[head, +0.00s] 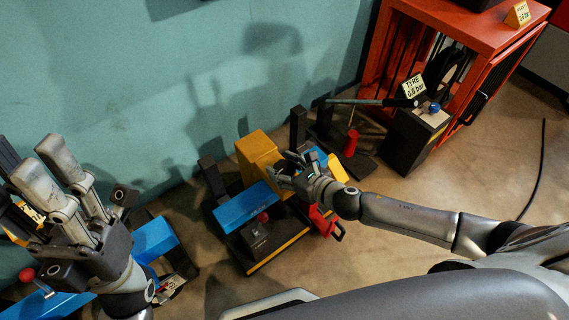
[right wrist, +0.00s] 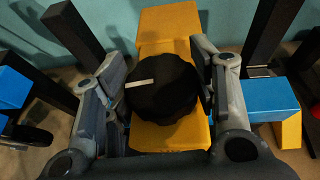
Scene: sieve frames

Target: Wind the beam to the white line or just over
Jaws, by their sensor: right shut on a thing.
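My right gripper (head: 288,172) is at the yellow housing (head: 258,152) on a low machine with blue beams. In the right wrist view its fingers stand either side of a round black knob (right wrist: 165,100) and are shut on it. The knob sits in front of the yellow housing (right wrist: 168,28). A short white mark (right wrist: 140,83) lies on the knob's face and points left. I cannot make out a separate beam or white line on a scale. My left gripper (head: 48,165) is in the near left, empty, with its two pale fingers apart.
A blue beam (head: 245,207) and dark posts (head: 214,180) surround the right gripper. A second blue part (head: 154,240) lies beside my left gripper. Open floor (head: 490,165) is at right.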

